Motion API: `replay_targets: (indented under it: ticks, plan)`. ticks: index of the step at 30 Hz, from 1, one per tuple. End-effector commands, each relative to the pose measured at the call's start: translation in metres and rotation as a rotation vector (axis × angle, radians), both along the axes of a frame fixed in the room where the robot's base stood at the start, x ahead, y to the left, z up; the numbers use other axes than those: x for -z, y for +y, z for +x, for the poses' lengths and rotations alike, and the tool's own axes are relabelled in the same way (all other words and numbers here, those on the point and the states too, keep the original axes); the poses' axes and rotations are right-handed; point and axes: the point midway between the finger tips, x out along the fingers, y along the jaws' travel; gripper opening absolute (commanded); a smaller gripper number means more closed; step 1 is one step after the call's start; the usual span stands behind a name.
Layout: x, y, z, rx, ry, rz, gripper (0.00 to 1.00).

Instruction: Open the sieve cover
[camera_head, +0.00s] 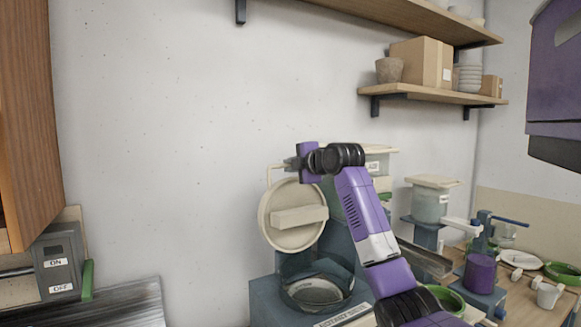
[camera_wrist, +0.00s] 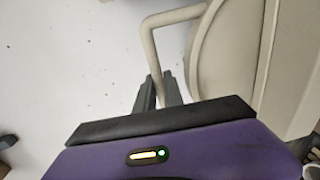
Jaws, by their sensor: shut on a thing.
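The sieve cover (camera_head: 290,205) is a round cream lid with a raised bar across its face. In the head view it stands tilted up above the sieve (camera_head: 317,290), a dark, see-through round vessel on a blue-grey stand. A thin cream handle loop (camera_head: 268,172) rises from the cover's upper left edge. My gripper (camera_head: 290,163) is at this loop. In the wrist view the fingers (camera_wrist: 158,90) are shut on the bent handle bar (camera_wrist: 150,45), and the cover (camera_wrist: 235,50) fills the upper right. The exact finger contact is partly hidden by the gripper body.
My purple arm crosses in front of the stand. Lidded buckets (camera_head: 432,201) and a purple cup (camera_head: 480,273) stand on the right. A control box (camera_head: 57,262) marked ON and OFF is at left. The bare wall (camera_head: 160,150) leaves free room left of the cover.

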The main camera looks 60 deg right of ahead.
Motion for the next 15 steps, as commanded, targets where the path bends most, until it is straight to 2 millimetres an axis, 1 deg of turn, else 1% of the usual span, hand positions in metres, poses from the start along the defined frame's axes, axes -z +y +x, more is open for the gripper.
replay_targets:
  ticks: [7, 8, 10, 11, 15]
  plan:
    - [0.0005, -0.0005, -0.0003, 0.001, 0.001, 0.0, 0.0]
    - [0.0005, -0.0005, -0.0003, 0.001, 0.001, 0.0, 0.16]
    - [0.0006, -0.0004, -0.0003, 0.001, 0.001, 0.0, 0.3]
    - [0.0006, -0.0004, -0.0003, 0.001, 0.001, 0.0, 0.34]
    - [0.0005, -0.0003, -0.0002, 0.001, 0.001, 0.0, 0.34]
